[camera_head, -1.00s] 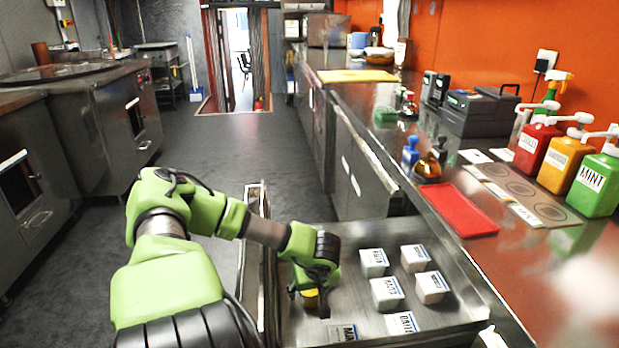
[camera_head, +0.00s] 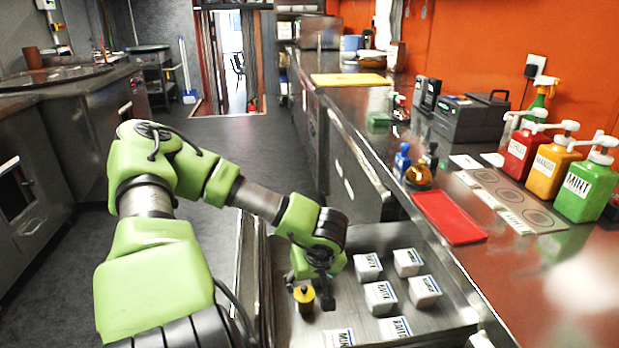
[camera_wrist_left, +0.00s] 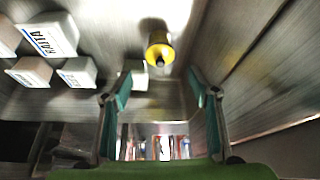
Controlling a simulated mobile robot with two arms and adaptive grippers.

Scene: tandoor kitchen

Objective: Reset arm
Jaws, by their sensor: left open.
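My left arm reaches in from the left in the head view, and its green and black gripper (camera_head: 310,285) is over an open steel drawer (camera_head: 375,238). A small yellow container with a dark top (camera_head: 304,298) stands in the drawer beside the gripper. It also shows in the left wrist view as a yellow round piece (camera_wrist_left: 159,50), beyond the two fingers and apart from them. The left gripper (camera_wrist_left: 157,105) is open, with nothing between its fingers. My right gripper is in neither view.
Several white labelled tubs (camera_head: 380,297) sit in the drawer to the right of the gripper. The counter holds a red tray (camera_head: 448,217), a blue bottle (camera_head: 402,160) and red, orange and green pump bottles (camera_head: 588,188). Floor on the left is clear.

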